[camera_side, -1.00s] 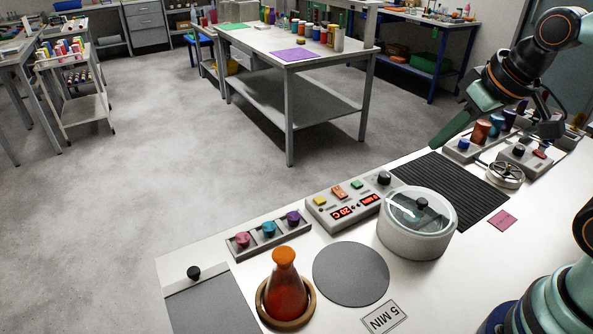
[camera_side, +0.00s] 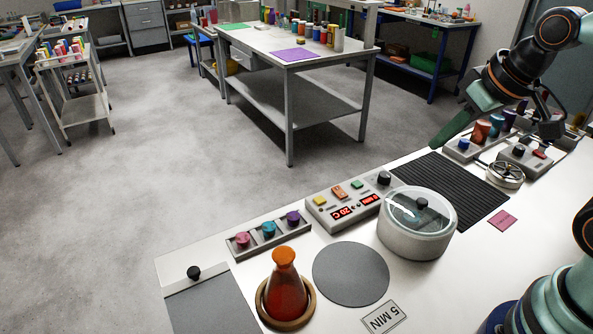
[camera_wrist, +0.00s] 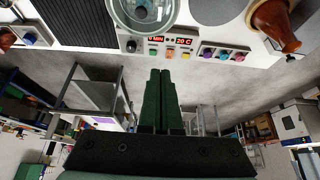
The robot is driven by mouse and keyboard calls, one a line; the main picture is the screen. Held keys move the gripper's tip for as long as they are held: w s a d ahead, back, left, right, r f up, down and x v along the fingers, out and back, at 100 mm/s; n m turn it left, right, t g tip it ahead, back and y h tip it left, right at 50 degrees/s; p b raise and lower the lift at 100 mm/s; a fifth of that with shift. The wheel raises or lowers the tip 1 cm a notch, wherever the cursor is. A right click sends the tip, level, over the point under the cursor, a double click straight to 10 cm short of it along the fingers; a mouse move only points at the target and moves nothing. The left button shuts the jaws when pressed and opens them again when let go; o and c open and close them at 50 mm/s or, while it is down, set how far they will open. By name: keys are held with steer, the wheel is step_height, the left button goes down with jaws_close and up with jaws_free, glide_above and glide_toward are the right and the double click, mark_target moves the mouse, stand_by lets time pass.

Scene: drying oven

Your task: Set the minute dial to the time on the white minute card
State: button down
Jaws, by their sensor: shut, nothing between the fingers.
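The control panel (camera_side: 345,200) stands at the back edge of the bench with a black knob (camera_side: 384,178) at its right end, which looks like the minute dial. The knob also shows in the wrist view (camera_wrist: 131,46). The panel's red displays (camera_wrist: 170,40) read 0 MIN and 20 C in the wrist view. The white minute card (camera_side: 384,318) lies at the front and reads 5 MIN. My gripper (camera_side: 435,144) is shut and empty, raised to the right of the knob and apart from it. Its green fingers (camera_wrist: 163,80) lie together in the wrist view.
A glass-lidded pot (camera_side: 418,225) stands just in front of the knob. A ribbed black mat (camera_side: 455,190) is to its right.

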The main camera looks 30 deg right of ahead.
steer(key=c, duration=0.9)
jaws_free()
steer(key=shift+w, duration=0.1)
steer(key=o, duration=0.4)
steer(key=shift+w+d+r, duration=0.15)
steer(key=shift+w, duration=0.2)
steer(key=n+g, duration=0.6)
steer(key=n, duration=0.3)
glide_above(385, 174)
step_height(385, 174, down, 10)
step_height(385, 174, down, 12)
steer(key=shift+r, duration=0.1)
jaws_close()
